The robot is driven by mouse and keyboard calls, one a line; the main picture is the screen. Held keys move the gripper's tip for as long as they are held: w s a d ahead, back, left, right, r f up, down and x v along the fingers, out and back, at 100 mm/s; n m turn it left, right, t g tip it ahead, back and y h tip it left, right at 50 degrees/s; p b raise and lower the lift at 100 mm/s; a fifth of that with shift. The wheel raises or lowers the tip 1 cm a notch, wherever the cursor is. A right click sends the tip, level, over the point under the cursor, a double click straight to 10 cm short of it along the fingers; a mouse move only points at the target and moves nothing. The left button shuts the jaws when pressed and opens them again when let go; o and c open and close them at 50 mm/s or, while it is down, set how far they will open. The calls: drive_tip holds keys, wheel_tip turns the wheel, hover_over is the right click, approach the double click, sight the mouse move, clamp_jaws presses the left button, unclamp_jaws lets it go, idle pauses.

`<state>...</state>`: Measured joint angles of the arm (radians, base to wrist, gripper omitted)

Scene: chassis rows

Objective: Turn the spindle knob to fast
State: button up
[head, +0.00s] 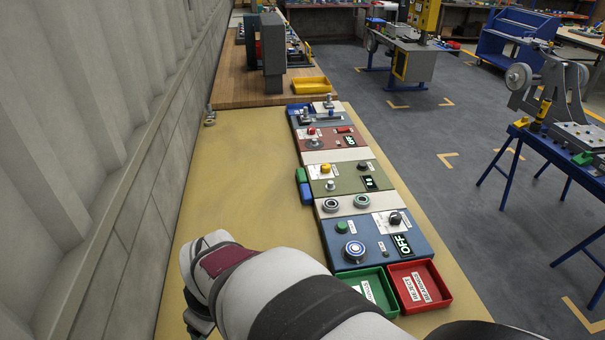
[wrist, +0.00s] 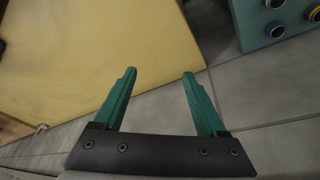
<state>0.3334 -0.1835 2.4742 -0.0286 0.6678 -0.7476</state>
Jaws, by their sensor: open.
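Several panels with knobs run in a row along the right side of the bench in the head view. The near blue panel (head: 368,253) has a black knob (head: 395,218) on a white plate beside a display reading OFF. The green panel (head: 343,183) behind it has another black knob (head: 362,166) and a lit display. The lettering is too small to tell which knob is the spindle one. My gripper (wrist: 160,73) is open and empty in the wrist view, its green fingers apart near the bench's edge. In the head view my arm lies left of the panels and hides the fingers.
A green tray (head: 373,291) and a red tray (head: 420,287) sit at the near end of the row. The yellow bench top (head: 240,170) left of the panels is clear. A wall (head: 90,150) runs along the left. A teal box (wrist: 272,20) with round buttons shows in the wrist view.

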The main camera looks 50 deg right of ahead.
drive_tip(key=s+a+r+m+g, duration=0.1)
drive_tip(key=s+a+m+g, duration=0.2)
drive_tip(key=s, duration=0.3)
drive_tip(key=n+g+h, duration=0.4)
drive_tip(key=n+h, duration=0.9)
drive_tip(key=n, duration=0.3)
hover_over(396, 216)
drive_tip(key=w+a, duration=0.4)
drive_tip(key=a, duration=0.9)
wheel_tip(396, 216, down, 11)
drive_tip(key=shift+s+r, duration=0.1)
drive_tip(key=shift+r, duration=0.1)
drive_tip(key=x, duration=1.5)
drive_tip(key=shift+s+a+f, duration=0.1)
